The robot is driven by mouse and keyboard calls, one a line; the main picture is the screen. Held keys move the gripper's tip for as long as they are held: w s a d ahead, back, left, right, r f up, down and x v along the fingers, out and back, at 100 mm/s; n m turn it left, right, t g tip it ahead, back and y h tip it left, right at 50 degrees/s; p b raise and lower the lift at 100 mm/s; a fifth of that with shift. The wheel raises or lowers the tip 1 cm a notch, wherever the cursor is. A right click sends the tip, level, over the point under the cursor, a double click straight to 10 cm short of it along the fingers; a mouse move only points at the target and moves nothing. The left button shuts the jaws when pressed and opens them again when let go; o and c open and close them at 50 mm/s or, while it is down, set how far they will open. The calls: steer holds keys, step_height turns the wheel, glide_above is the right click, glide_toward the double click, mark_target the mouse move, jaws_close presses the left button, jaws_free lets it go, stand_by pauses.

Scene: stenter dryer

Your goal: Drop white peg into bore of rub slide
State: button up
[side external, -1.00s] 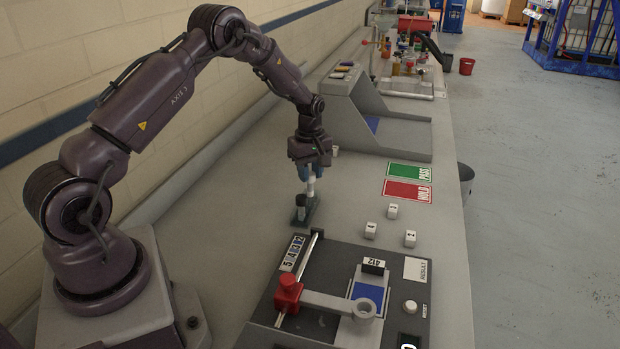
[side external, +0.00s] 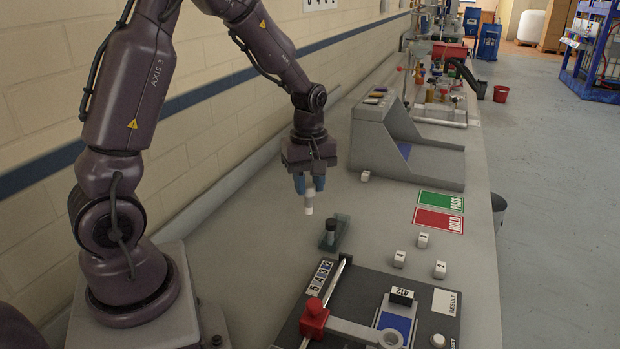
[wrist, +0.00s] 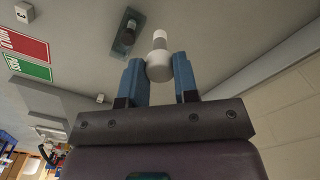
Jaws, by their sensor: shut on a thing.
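My gripper (side external: 309,188) has blue fingers shut on the white peg (side external: 309,203), which hangs upright below them, clear of the bench. In the wrist view the white peg (wrist: 159,58) sits between the two blue fingers. The rub slide appears to be the grey arm with a ring-shaped end (side external: 390,339) on the tester, at the bottom of the side view. Its bore is partly cut off by the frame edge. A red block (side external: 314,318) sits at the arm's other end. My gripper is up and back from the ring.
A small dark green holder (side external: 341,232) with a dark-and-grey peg (side external: 330,233) stands below my gripper. White numbered cubes (side external: 423,240) lie to the right. Green PASS (side external: 440,201) and red HOLD (side external: 438,221) mats lie behind them. A grey sloped box (side external: 395,140) stands farther back.

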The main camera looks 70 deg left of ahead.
steer(key=w+d+f+m, duration=0.1)
steer(key=d+m, duration=1)
steer(key=d, duration=1.7)
steer(key=shift+w+d, duration=0.35)
steer(key=shift+w, duration=0.15)
steer(key=shift+f, duration=0.1)
steer(key=shift+f, duration=1.9)
steer(key=shift+f, duration=2.3)
steer(key=o, duration=1)
steer(key=shift+o, duration=0.2)
